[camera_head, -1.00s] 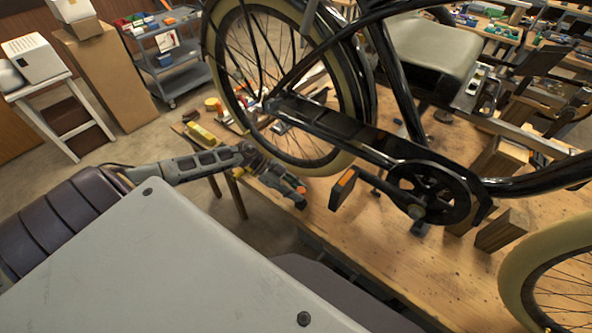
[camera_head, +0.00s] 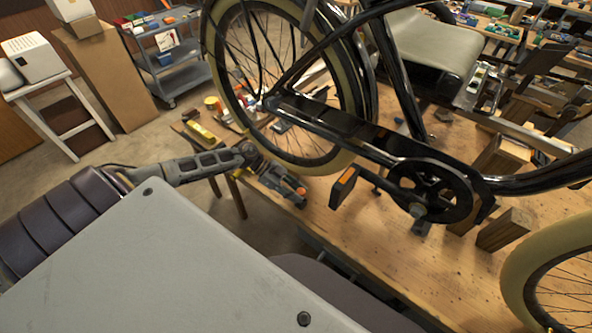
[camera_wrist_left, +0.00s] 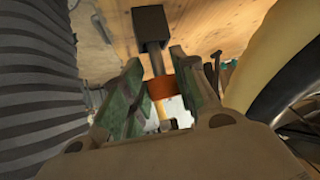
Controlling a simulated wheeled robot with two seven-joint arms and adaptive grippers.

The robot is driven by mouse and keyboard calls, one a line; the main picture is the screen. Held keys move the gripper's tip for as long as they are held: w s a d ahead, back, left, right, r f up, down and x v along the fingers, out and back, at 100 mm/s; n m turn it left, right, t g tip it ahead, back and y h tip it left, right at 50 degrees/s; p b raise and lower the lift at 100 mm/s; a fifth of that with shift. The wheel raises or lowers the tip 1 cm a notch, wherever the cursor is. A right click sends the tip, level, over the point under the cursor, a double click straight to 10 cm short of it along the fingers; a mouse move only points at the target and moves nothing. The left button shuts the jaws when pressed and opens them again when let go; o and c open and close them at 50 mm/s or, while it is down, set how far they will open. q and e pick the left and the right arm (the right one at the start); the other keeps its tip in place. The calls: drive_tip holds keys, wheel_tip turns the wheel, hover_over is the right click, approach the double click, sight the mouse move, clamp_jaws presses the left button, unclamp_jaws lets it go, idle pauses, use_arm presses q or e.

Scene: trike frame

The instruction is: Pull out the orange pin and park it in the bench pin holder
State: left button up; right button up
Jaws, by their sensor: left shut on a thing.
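The orange pin shows in the left wrist view as an orange band (camera_wrist_left: 161,88) between the green-padded fingers of my left gripper (camera_wrist_left: 160,97), which is shut on it. I cannot identify the bench pin holder for sure. My right gripper is not in view.
A black bicycle frame (camera_head: 400,75) stands over the wooden bench (camera_head: 370,250). Its pedal (camera_head: 343,188) with an orange reflector hangs close to the right of my left gripper. Wooden blocks (camera_head: 503,229) stand to the right. The bench's front middle is clear.

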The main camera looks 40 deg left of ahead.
use_arm(q)
drive_tip(key=shift+f+b, duration=0.3)
drive_tip(key=shift+f, duration=0.2)
drive_tip(key=o, duration=1.1)
drive_tip(key=shift+v, duration=5.95)
drive_tip(key=shift+a+f, duration=0.1)
drive_tip(key=shift+s+a, duration=0.1)
